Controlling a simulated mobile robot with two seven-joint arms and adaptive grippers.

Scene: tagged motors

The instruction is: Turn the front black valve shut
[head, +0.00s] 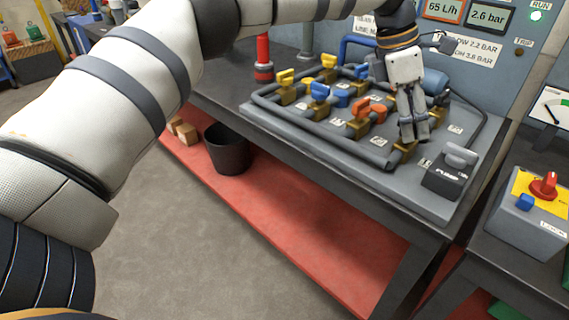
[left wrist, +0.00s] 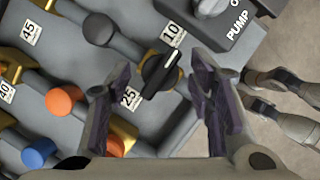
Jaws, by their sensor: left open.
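The black valve (left wrist: 160,72) shows in the left wrist view as a dark handle with a white line, on a brass body. The handle lies slanted, from lower left to upper right. Tags reading 10 and 25 are beside it. My left gripper (left wrist: 165,95) is open, with one finger on each side of the handle and gaps between. In the head view my left gripper (head: 413,138) points down over the front of the pipe board and hides the black handle. Grey finger-like parts (left wrist: 285,95) at the wrist view's right edge may be my right gripper; its state is unclear.
Yellow (head: 285,77), blue (head: 319,92) and orange (head: 377,110) valves stand close behind on the board. A grey pump switch (head: 458,160) is just right of the gripper. A red-knobbed box (head: 540,190) stands at the right.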

